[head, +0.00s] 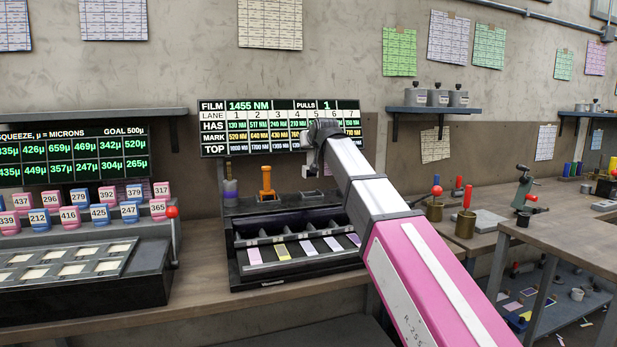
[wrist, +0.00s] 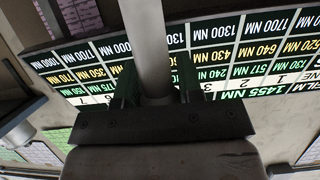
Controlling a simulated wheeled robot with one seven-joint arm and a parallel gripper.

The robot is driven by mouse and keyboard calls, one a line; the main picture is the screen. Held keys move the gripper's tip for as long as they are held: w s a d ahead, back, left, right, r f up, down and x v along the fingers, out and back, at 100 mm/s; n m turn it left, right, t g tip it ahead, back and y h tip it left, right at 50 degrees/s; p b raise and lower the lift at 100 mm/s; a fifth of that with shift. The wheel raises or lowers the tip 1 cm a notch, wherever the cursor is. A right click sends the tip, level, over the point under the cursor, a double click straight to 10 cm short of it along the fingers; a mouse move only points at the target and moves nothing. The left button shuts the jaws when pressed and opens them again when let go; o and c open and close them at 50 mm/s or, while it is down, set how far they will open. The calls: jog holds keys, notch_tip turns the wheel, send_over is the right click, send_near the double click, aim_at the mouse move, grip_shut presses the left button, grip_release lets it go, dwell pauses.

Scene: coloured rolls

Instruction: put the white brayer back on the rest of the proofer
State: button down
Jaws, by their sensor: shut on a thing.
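My gripper (wrist: 157,88) is shut on the pale grey-white handle of the white brayer (wrist: 147,40), which runs between its two fingers in the wrist view. In the head view my gripper (head: 318,140) is raised above the back right of the proofer, in front of the display. A small pale part hangs under it, but its shape is too small to tell. The dark proofer (head: 240,268) stands on the bench, with coloured strips in its front lanes. My arm hides the proofer's right end.
The lit display board (head: 212,150) is close behind my gripper. A rack of numbered pink and blue blocks (head: 90,235) with a red-knobbed lever (head: 172,212) stands to the left. Brass pots (head: 465,222) and tools stand on the right bench. A shelf (head: 405,109) holds grey canisters.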

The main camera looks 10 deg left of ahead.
jog(key=shift+f, duration=3.75)
jog(key=c, duration=0.8)
grip_release()
jog(key=shift+f, duration=0.15)
jog(key=shift+o, duration=0.2)
jog(key=v, duration=1.2)
jog(key=shift+d, duration=0.1)
